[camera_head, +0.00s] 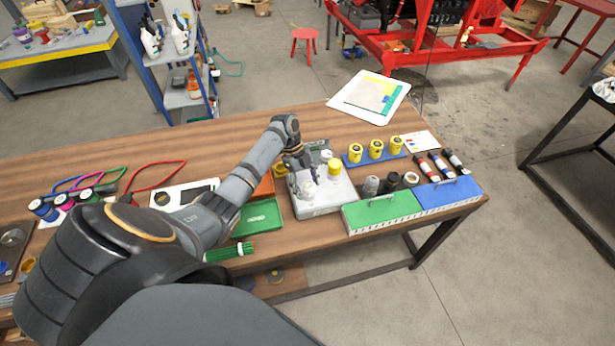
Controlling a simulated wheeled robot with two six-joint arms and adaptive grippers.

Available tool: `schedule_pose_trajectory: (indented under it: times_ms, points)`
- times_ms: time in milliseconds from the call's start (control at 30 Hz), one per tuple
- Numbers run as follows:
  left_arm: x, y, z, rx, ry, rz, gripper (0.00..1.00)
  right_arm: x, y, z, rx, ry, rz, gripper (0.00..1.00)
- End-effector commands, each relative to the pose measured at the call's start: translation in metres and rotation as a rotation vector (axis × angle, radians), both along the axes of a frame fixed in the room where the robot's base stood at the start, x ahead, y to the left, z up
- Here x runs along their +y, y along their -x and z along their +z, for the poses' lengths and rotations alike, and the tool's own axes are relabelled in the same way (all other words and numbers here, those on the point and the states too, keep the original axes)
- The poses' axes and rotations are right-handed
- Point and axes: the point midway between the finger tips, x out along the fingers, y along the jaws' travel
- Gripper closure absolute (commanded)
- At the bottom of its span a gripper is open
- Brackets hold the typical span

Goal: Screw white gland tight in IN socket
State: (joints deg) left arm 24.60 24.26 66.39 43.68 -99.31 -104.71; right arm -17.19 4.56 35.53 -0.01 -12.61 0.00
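A light grey block (318,208) sits on the wooden bench, right of the middle. A white gland (308,188) stands at the left of its top, and a yellow gland (334,167) stands upright behind it to the right. My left gripper (301,175) reaches down from behind at the white gland, with its fingers at or very near the gland's top. The view is too small to tell whether the fingers grip it. The IN marking and the socket under the white gland cannot be made out. My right gripper is not in view.
Green (383,212) and blue (447,194) lidded boxes stand right of the block, near the front edge. Dark and grey fittings (371,186) stand behind them. Yellow parts (376,149) stand on a blue strip. A green tray (260,218) lies left of the block.

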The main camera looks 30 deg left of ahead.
Motion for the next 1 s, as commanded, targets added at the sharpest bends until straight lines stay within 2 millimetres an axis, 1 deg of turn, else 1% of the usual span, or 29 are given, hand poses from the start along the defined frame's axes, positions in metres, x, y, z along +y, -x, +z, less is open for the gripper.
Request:
schedule_pose_trajectory:
  times_ms: [267, 367, 467, 700, 800, 900, 1000]
  points:
    - [0.000, -0.001, 0.001, -0.003, -0.001, 0.001, 0.30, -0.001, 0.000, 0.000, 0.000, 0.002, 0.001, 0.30]
    - [0.003, -0.002, 0.007, -0.006, -0.001, 0.002, 0.30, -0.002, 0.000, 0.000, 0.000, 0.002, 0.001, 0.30]
    - [0.011, -0.003, 0.024, -0.007, -0.004, 0.003, 0.30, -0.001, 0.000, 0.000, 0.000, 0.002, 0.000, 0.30]
    - [0.033, -0.006, 0.078, -0.007, -0.003, 0.002, 0.30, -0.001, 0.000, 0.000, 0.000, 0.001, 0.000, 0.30]
    - [0.039, -0.007, 0.095, -0.005, -0.002, 0.002, 0.30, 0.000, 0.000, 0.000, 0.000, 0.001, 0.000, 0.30]
    - [0.044, -0.007, 0.106, -0.004, -0.002, 0.002, 0.30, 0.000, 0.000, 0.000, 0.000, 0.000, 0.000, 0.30]
    - [0.045, -0.007, 0.111, -0.003, -0.001, 0.001, 0.30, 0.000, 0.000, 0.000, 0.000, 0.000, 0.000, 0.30]
